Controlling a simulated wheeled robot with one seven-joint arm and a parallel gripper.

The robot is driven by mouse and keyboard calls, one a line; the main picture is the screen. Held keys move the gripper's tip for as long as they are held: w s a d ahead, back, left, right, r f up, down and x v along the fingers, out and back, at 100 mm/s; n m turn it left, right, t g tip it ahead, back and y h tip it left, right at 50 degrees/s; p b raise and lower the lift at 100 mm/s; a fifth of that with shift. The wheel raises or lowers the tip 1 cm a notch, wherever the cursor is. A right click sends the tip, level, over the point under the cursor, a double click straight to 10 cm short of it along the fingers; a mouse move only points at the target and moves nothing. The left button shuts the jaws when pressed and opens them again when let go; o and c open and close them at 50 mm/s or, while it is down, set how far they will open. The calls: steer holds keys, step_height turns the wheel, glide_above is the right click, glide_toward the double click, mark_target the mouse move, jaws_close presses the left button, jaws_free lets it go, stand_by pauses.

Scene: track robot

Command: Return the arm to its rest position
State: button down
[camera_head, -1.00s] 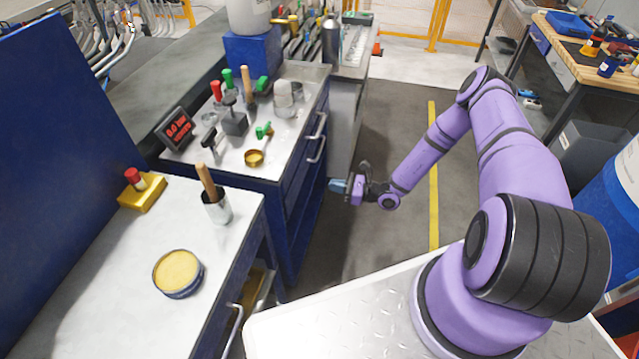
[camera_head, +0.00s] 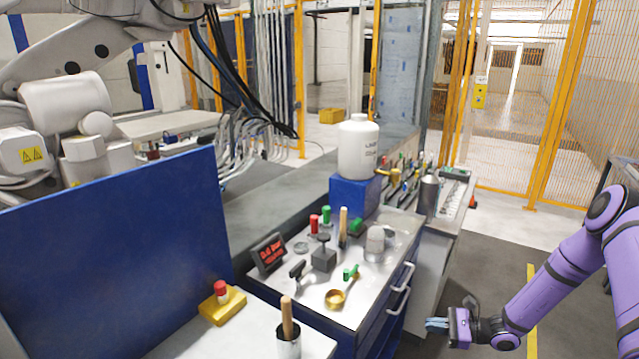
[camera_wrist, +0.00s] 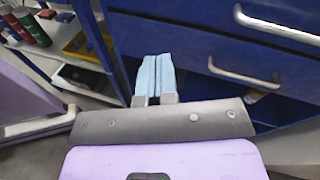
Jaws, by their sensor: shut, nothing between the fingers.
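My purple arm (camera_head: 550,285) is at the right of the head view, bent, with its forearm sloping down to the left. My gripper (camera_head: 430,324) is at the lower right of the bench, its pale blue fingers pointing left toward the blue cabinet. In the wrist view my gripper (camera_wrist: 155,75) is shut, its two fingers side by side with nothing between them. It faces blue drawer fronts (camera_wrist: 215,45) with metal handles. I cannot tell how far the fingertips are from the cabinet. The arm's base is out of view.
The metal bench top (camera_head: 310,300) holds a small display (camera_head: 268,253), a brass ring (camera_head: 335,299) and several hand tools. A white bottle (camera_head: 358,148) stands on a blue block. A yellow block with a red knob (camera_head: 222,303) sits nearer. Grey floor (camera_head: 490,275) lies between bench and arm.

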steer(key=s+a+r+n+g+h, duration=0.1)
steer(key=s+r+n+g+h, duration=0.2)
steer(key=r, duration=0.8)
steer(key=s+a+r+n+g+h, duration=0.1)
steer(key=s+r+n+g+h, duration=0.15)
steer(key=r+n, duration=0.6)
steer(key=s+a+r+n+g+h, duration=0.1)
steer(key=s+r+h, duration=0.2)
steer(key=r, duration=1.1)
steer(key=s+r+n+t+h, duration=0.3)
steer(key=s+r, duration=0.5)
steer(key=s, duration=0.3)
steer(key=s+d+r+n+t+h, duration=0.1)
steer(key=s+r+n+t+h, duration=0.2)
steer(key=s+r, duration=0.6)
steer(key=shift+s+d+h, duration=0.15)
steer(key=shift+s+h, duration=0.5)
steer(key=shift+s, duration=0.8)
steer(key=shift+n+t, duration=0.25)
